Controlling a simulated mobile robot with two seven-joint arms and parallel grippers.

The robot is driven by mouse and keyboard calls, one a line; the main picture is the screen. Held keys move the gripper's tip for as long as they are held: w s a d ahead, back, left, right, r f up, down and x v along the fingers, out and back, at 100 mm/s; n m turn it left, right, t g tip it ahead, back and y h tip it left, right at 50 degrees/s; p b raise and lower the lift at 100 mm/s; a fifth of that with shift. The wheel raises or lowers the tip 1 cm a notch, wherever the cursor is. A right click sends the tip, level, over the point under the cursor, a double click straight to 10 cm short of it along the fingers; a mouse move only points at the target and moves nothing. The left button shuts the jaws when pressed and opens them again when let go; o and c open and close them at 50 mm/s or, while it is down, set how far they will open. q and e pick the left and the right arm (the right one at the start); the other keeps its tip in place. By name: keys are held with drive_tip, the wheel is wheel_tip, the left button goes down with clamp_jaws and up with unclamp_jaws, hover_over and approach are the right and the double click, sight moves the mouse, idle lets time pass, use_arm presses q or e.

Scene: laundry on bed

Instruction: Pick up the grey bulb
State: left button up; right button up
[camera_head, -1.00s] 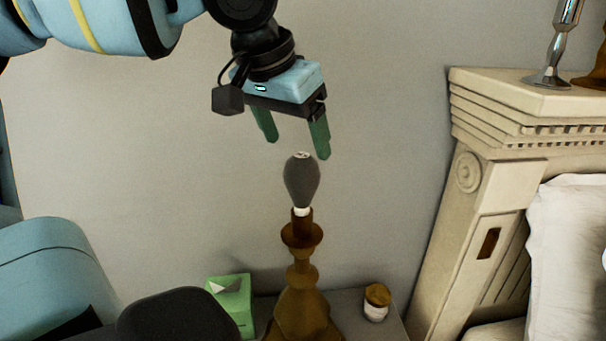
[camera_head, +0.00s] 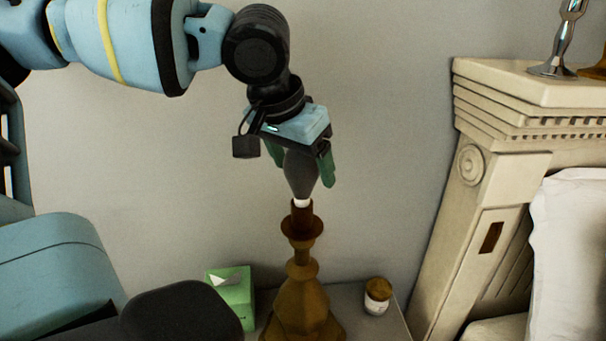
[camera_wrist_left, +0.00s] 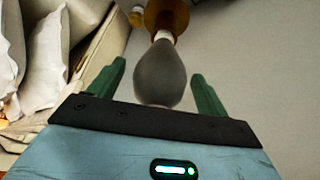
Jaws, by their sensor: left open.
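The grey bulb (camera_head: 301,176) stands upright on top of a brown turned lamp base (camera_head: 301,300), its white neck at the socket. My left gripper (camera_head: 303,168) is above it, pointing down, with its green fingers open on both sides of the bulb. The upper end of the bulb is hidden by the gripper in the head view. In the left wrist view the bulb (camera_wrist_left: 161,73) lies between the two fingers (camera_wrist_left: 160,82), with a visible gap on each side. My right gripper is not in view.
A green tissue box (camera_head: 233,293) and a small jar with a brown lid (camera_head: 377,296) stand beside the lamp base on a grey nightstand (camera_head: 349,297). A cream headboard (camera_head: 480,190) with a white pillow (camera_head: 570,230) is at the right. The wall behind the bulb is clear.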

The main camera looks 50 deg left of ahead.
use_arm(q)
drive_tip(key=shift+w+f, duration=0.1)
drive_tip(key=shift+f, duration=0.1)
drive_tip(key=c, duration=1)
drive_tip(key=shift+c, duration=0.2)
drive_tip(key=shift+r, duration=0.45)
drive_tip(key=r, duration=0.3)
drive_tip(key=shift+s+d, duration=0.2)
drive_tip(key=shift+d, duration=0.05)
drive_tip(key=s+d+r, duration=0.1)
drive_tip(key=s+d, duration=0.8)
drive_tip(key=d, duration=0.3)
drive_tip(key=shift+s, duration=0.35)
